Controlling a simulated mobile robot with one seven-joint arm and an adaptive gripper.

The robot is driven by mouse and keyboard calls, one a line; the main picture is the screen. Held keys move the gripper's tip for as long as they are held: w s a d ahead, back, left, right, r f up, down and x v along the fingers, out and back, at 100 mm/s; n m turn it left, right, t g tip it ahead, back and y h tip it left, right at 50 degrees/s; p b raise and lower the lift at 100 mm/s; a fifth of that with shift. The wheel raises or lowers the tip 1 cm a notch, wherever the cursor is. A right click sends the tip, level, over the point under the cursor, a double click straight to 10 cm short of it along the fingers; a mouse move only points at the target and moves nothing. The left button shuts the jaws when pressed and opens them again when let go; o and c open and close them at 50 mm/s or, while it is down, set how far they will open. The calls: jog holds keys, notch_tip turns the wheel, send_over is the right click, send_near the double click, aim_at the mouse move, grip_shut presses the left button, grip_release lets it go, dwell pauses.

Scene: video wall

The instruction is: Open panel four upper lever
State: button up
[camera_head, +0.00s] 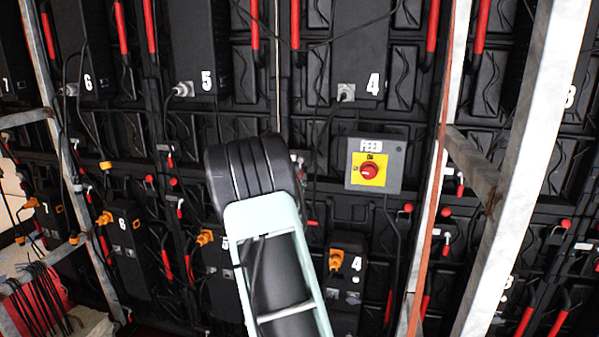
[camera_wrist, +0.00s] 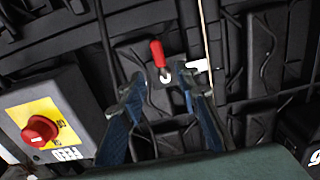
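In the wrist view a lever with a red handle (camera_wrist: 158,55) and a pale metal base shows just beyond my gripper (camera_wrist: 161,84). My gripper is open. Its two blue-grey fingers stand apart, with the lever's base in line with the gap between them and the red handle pointing up and left in the picture. I see no contact with the lever. In the head view my arm covers the gripper and most of the lever area. Upper panel box four (camera_head: 361,45) carries a white 4. A lower box (camera_head: 345,290) also carries a 4.
A grey FEED box (camera_head: 391,178) with a red knob on a yellow plate is right of my arm; it also shows at left in the wrist view (camera_wrist: 70,85). A metal frame post (camera_head: 520,165) stands farther right. Cables hang across the wall.

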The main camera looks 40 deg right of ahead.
aim_at(299, 172)
jog(key=x, duration=0.7)
jog(key=shift+w+p, duration=0.15)
jog(key=shift+p, duration=0.25)
jog(key=shift+c, duration=0.5)
grip_shut()
